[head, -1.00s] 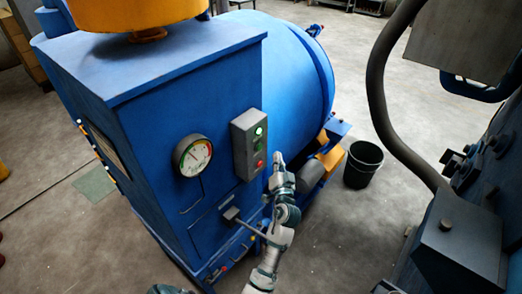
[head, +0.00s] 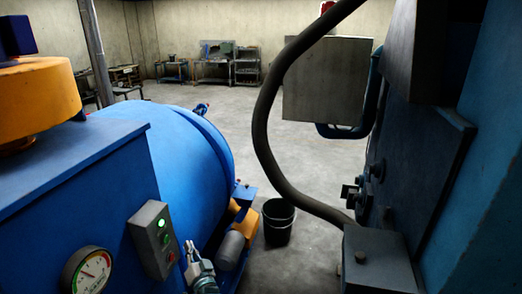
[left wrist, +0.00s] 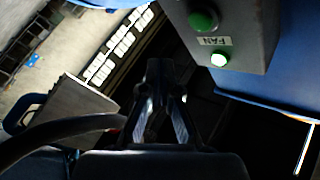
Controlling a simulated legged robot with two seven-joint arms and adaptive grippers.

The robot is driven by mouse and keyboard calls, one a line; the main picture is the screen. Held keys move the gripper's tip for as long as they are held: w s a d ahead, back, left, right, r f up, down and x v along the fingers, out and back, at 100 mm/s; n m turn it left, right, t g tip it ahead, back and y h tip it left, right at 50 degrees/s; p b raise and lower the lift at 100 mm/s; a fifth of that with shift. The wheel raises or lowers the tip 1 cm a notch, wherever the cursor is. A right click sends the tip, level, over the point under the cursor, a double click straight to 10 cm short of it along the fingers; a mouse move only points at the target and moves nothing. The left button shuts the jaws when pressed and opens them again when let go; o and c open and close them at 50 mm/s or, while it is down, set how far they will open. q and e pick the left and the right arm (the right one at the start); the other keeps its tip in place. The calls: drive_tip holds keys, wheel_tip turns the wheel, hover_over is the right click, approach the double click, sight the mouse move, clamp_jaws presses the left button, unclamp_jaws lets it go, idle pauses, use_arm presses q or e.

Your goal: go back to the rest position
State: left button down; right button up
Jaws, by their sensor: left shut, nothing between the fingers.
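My left gripper (head: 191,247) shows at the bottom of the head view, just right of the grey control box (head: 152,240) on the blue machine (head: 115,185). It is shut with nothing in it, and its fingers point up in the picture. A gap shows between it and the box in the left wrist view, where the closed fingers (left wrist: 160,95) are dark. The box there (left wrist: 240,30) has a green button, a FAN label and a lit light. My right gripper is not in view.
A round gauge (head: 88,272) sits left of the control box. A black bucket (head: 278,222) stands on the floor beyond the gripper. A thick dark hose (head: 262,120) and dark machinery (head: 420,170) fill the right side. Open floor lies behind, with workbenches (head: 212,70) at the back wall.

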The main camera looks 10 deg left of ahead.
use_arm(q)
drive_tip(key=s+d+f+g+h, duration=0.1)
drive_tip(key=s+f+g+h, duration=0.15)
drive_tip(key=s+f, duration=0.5)
drive_tip(key=s+f+g+h, duration=0.2)
drive_tip(key=s+f+h, duration=0.15)
drive_tip(key=f, duration=0.65)
drive_tip(key=s+d+f+m+g+h, duration=0.1)
drive_tip(key=s+d+f+g+h, duration=0.25)
drive_tip(key=s+d+f, duration=0.6)
drive_tip(key=s+d+f+m+g+h, duration=0.2)
drive_tip(key=s+f+g+h, duration=0.15)
drive_tip(key=s, duration=1.05)
wheel_tip(320, 180, down, 25)
drive_tip(key=s+g+b, duration=0.1)
drive_tip(key=b, duration=0.1)
drive_tip(key=s+a+f+g+b, duration=0.1)
drive_tip(key=s+a+f, duration=0.2)
drive_tip(key=s+f, duration=1.5)
drive_tip(key=shift+s+f+b, duration=0.3)
drive_tip(key=shift+s+f, duration=0.05)
drive_tip(key=shift+f, duration=0.6)
